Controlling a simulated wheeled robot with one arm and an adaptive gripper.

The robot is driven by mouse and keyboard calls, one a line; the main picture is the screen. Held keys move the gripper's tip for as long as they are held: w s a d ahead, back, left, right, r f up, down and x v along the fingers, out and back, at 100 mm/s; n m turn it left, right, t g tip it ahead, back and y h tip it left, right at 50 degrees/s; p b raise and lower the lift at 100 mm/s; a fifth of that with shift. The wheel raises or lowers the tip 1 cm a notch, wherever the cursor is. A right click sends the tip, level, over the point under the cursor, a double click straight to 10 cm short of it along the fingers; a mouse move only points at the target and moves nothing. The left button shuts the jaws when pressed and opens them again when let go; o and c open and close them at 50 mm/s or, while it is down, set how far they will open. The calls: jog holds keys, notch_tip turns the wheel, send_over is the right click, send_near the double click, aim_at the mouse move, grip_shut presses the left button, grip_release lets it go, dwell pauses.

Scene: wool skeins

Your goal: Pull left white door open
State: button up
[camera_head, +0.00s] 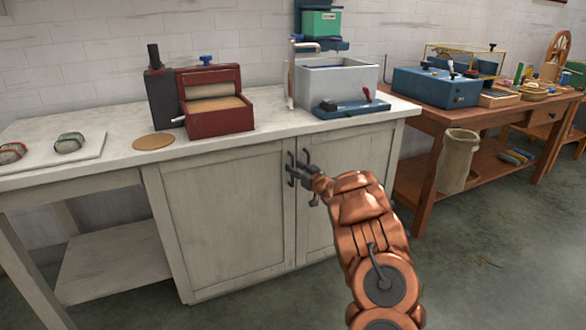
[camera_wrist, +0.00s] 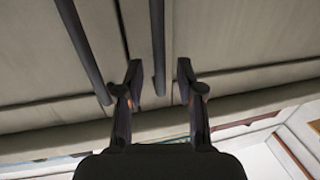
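The left white door (camera_head: 225,220) is closed on the front of the white cabinet, beside the closed right door (camera_head: 345,165). Each door has a dark vertical bar handle near the middle seam. My gripper (camera_head: 302,174) is at these handles; in the head view it partly covers them. In the wrist view my gripper (camera_wrist: 158,82) is open, its two dark fingers apart. One handle bar (camera_wrist: 158,45) ends in line with the gap between the fingers; the other bar (camera_wrist: 82,45) is outside, left of them. I see no finger touching a bar.
The white countertop (camera_head: 110,160) above holds a red box (camera_head: 216,112), a grey basin (camera_head: 335,82) and a blue tray (camera_head: 350,108). A wooden table (camera_head: 430,150) with a bin (camera_head: 458,160) stands to the right. The floor before the left door is clear.

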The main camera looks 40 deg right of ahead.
jog(key=shift+w+d, duration=0.1)
jog(key=shift+w, duration=0.8)
jog(key=shift+c, duration=0.2)
grip_shut()
